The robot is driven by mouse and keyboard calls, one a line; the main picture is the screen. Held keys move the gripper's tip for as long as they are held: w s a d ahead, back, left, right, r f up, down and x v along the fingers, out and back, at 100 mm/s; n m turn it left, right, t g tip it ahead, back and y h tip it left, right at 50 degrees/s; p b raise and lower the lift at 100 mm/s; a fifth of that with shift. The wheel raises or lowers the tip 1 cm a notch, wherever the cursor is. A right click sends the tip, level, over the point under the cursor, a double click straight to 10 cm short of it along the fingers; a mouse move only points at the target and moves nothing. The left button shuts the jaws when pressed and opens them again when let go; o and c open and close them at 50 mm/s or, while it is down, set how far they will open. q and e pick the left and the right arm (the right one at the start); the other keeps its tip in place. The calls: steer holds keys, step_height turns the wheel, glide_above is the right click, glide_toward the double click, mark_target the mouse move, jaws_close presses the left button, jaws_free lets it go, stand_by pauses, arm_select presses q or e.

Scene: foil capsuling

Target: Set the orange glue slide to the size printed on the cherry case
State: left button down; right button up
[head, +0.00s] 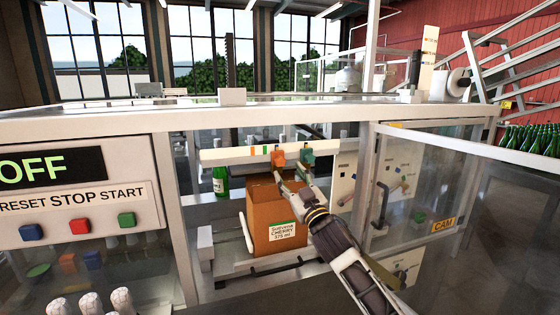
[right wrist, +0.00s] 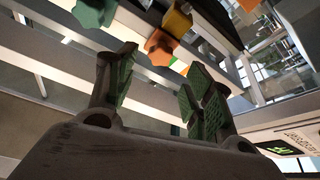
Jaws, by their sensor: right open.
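The orange glue slide (head: 278,158) sits on a white rail (head: 225,156) above the case; an orange star-shaped knob (right wrist: 160,46) shows ahead of the fingers in the right wrist view. A green slide (head: 306,157) is just right of the orange one, and a green knob (right wrist: 93,12) is at the wrist view's top left. The brown cherry case (head: 262,205) stands below; its label (head: 283,231) reads CHERRY 375 mL. My right gripper (head: 288,178) is open and empty, just below the slides; its fingers (right wrist: 158,95) stand apart.
Small coloured marks (head: 259,150) lie on the rail left of the slide. A green bottle (head: 220,179) stands behind the case's left. A panel reading OFF (head: 50,170) is at left. A clear door with a dark handle (head: 382,208) is right of my arm.

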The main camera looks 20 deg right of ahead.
mark_target(281, 162)
steer(key=shift+x, duration=1.15)
steer(key=shift+w+a+r+p, duration=0.1)
steer(key=shift+w+r+p, duration=0.25)
steer(key=shift+w, duration=0.25)
steer(key=shift+w+a+r, duration=0.15)
steer(key=shift+w+r, duration=0.1)
steer(key=shift+w, duration=0.4)
steer(key=shift+w+a+r, duration=0.1)
steer(key=shift+w+r, duration=0.15)
steer(key=shift+w, duration=0.4)
steer(key=shift+w+r+p, duration=0.15)
steer(key=shift+w+p, duration=0.15)
steer(key=shift+w, duration=0.15)
arm_select(q)
steer(key=shift+s+d+r, duration=0.55)
steer(key=shift+d+r, duration=0.15)
arm_select(e)
steer(key=shift+w+a, duration=0.1)
steer(key=shift+w, duration=0.2)
